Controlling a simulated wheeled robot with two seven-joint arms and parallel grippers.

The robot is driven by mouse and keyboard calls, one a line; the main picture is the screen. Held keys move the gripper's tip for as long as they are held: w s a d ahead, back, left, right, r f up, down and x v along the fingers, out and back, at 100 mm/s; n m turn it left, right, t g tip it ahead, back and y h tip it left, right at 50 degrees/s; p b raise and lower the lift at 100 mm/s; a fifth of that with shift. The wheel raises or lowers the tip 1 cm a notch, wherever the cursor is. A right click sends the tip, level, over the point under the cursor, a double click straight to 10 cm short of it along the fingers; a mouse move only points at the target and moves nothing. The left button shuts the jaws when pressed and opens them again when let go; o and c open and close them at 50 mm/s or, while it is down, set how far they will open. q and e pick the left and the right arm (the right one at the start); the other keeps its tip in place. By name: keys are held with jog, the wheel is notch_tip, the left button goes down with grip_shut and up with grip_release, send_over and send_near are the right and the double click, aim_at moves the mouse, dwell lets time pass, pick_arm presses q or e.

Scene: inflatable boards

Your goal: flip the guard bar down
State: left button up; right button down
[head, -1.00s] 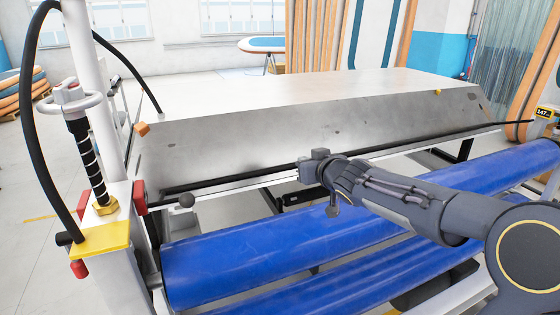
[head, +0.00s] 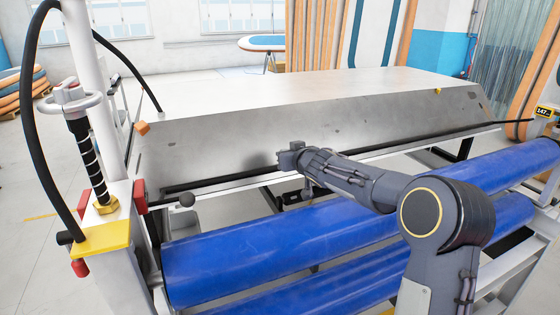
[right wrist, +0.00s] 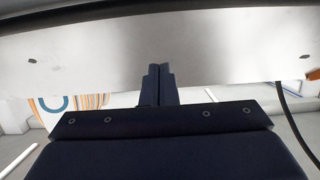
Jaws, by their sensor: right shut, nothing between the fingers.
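The guard bar (head: 400,146) is a long thin black bar running along the lower front edge of the sloped metal panel (head: 330,122). My right gripper (head: 282,159) is in front of the panel, at about the middle-left of the bar; the gripper hides part of the bar. In the right wrist view its fingers (right wrist: 159,70) are together and empty against the pale panel, with a dark bar (right wrist: 150,12) across the top, apart from the fingertips. Contact with the bar cannot be told. My left gripper is not in view.
Blue rollers (head: 260,247) lie below and in front of the bar. A white post with a yellow-topped block (head: 100,238) and red knobs stands at the left. A white tabletop (head: 300,92) extends behind the panel. Free room is above the panel.

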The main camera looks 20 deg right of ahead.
jog(key=p+x, duration=0.3)
jog(key=x, duration=0.4)
jog(key=shift+w+r+p, duration=0.1)
jog(key=shift+w+p, duration=0.15)
jog(key=shift+p, duration=0.05)
jog(key=f+b, duration=0.1)
jog(key=b, duration=0.1)
jog(key=s+f+b, duration=0.1)
jog(key=f+b, duration=0.1)
jog(key=shift+s+f+b, duration=0.25)
jog(key=shift+f+b, duration=0.15)
jog(key=shift+b, duration=0.1)
jog(key=shift+s, duration=0.15)
jog(key=shift+s+f+b, duration=0.2)
jog(key=shift+f+b, duration=0.3)
jog(key=shift+b, duration=0.15)
jog(key=shift+s+f+b, duration=0.2)
jog(key=shift+f+b, duration=0.35)
jog(key=shift+b, duration=0.05)
jog(key=shift+r, duration=0.1)
